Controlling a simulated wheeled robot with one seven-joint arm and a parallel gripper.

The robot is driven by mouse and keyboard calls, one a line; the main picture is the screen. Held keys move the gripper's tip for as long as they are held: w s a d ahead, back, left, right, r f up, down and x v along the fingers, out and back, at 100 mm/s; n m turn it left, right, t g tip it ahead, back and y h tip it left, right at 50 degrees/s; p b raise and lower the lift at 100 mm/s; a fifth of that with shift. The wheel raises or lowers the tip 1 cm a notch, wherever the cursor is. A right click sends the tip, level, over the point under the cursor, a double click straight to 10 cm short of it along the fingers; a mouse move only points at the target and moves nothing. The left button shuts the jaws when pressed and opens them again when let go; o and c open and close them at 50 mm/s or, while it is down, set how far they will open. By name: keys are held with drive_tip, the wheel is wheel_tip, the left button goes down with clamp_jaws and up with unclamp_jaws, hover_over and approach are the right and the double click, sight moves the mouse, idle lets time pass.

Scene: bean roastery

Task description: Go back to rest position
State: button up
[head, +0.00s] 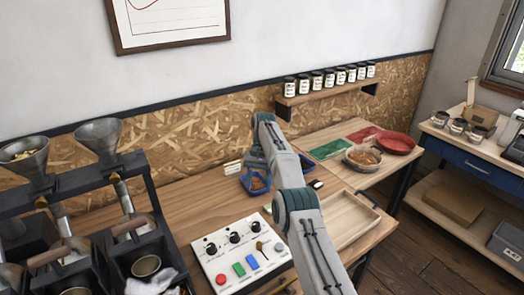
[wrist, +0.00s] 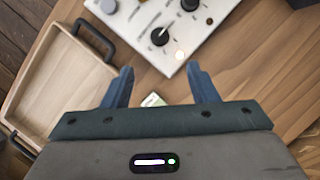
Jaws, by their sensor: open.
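My gripper (wrist: 159,88) shows in the wrist view with its two blue fingers apart and nothing between them. It hangs above the wooden table (wrist: 235,85). A small pale green and white item (wrist: 153,100) shows behind the gripper's base, partly hidden.
A white control box (head: 238,252) with knobs and coloured buttons stands left of my arm. A wooden tray (head: 372,225) lies right of it. Metal funnels (head: 98,135) stand left.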

drive_tip(key=s+d+r+t, duration=0.2)
drive_tip(key=d+r, duration=0.2)
drive_tip(key=r, duration=0.8)
drive_tip(key=s+d+r+n+t+b, duration=0.1)
drive_tip(key=s+d+r, duration=0.2)
drive_tip(key=s+r, duration=0.15)
drive_tip(key=s+d+r+t+b, duration=0.1)
drive_tip(key=s+d+r, duration=0.1)
drive_tip(key=s+r, duration=0.3)
drive_tip(key=s+d+f+t, duration=0.1)
drive_tip(key=s+d+f, duration=0.1)
drive_tip(key=s, duration=0.7)
drive_tip(key=s+d+f+t, duration=0.1)
drive_tip(key=s+d+f, duration=0.2)
drive_tip(key=s, duration=0.7)
drive_tip(key=s+d+f+n+t, duration=0.1)
drive_tip(key=s+d+f+t, duration=0.1)
drive_tip(key=s, duration=0.8)
drive_tip(key=shift+d+f+h+b, duration=0.4)
drive_tip(key=shift+d+f, duration=0.2)
drive_tip(key=shift+d, duration=0.15)
